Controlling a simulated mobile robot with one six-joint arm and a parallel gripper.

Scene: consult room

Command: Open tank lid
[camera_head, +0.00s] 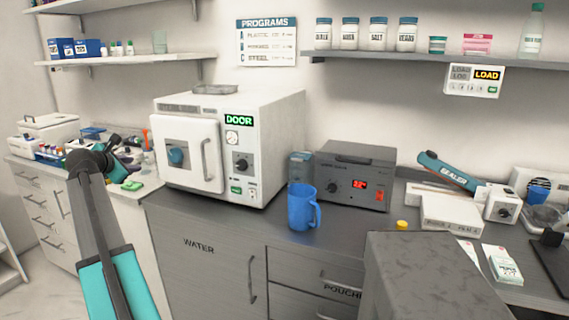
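A white steriliser (262,150) with a "DOOR" display stands on the dark counter. A flat grey lid-like piece (214,89) lies on its top and looks closed; I cannot tell for sure that it is the tank lid. To its right is a grey box unit (348,178) with a red display and a flat, closed-looking top. My arm rises at the left. My gripper (128,160) is small and partly hidden behind my own arm links, over the left counter, left of the steriliser and apart from both units. Its finger opening cannot be made out.
A blue jug (301,208) stands in front of the grey unit, near a yellow cap (402,225). A sealer (449,172) and white boxes (451,212) are at the right. A shelf (440,58) with jars hangs above. A grey block (425,275) fills the lower right.

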